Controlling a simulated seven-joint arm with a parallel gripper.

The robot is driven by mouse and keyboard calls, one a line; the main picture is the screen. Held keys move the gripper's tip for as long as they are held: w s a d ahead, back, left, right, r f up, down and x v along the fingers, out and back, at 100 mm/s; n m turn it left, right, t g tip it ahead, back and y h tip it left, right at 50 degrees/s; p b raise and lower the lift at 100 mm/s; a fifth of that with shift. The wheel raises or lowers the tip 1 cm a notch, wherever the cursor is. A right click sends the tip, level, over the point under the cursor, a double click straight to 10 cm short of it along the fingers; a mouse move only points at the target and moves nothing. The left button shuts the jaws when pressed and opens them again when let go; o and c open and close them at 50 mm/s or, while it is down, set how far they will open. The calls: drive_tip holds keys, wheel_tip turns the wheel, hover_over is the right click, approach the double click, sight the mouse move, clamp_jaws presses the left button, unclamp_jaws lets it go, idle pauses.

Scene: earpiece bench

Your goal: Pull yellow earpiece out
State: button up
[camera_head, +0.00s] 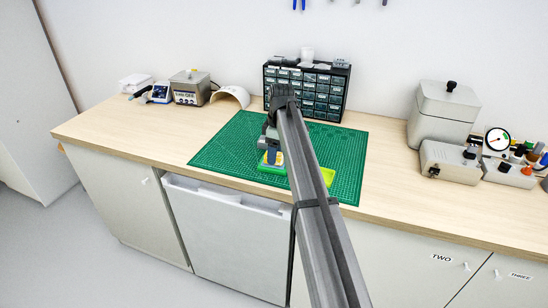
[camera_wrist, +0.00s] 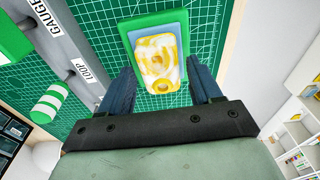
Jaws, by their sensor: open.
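The yellow earpiece (camera_wrist: 157,62), marbled with white, sits against a blue-grey layer (camera_wrist: 181,31) framed by a green block (camera_wrist: 150,22) in the wrist view. My gripper (camera_wrist: 161,80) is open, with one dark blue finger on each side of the earpiece's near part. Gaps show between the fingers and the earpiece, so I see no grip. In the head view my gripper (camera_head: 270,148) is low over the green cutting mat (camera_head: 225,145), at the green block (camera_head: 268,168). My arm hides much of that area, and only a little yellow shows there.
In the wrist view a grey rack (camera_wrist: 62,50) labelled GAUGE and LOOP stands left, with a green-and-white handle (camera_wrist: 48,102). A yellow-green piece (camera_head: 327,176) lies right of my arm. A drawer cabinet (camera_head: 325,90) stands behind. The mat's left part is clear.

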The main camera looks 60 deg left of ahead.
drive_tip(key=shift+f, duration=0.1)
drive_tip(key=c, duration=1.1)
idle(0.4)
drive_tip(key=shift+r, duration=1.6)
drive_tip(key=shift+r, duration=2.9)
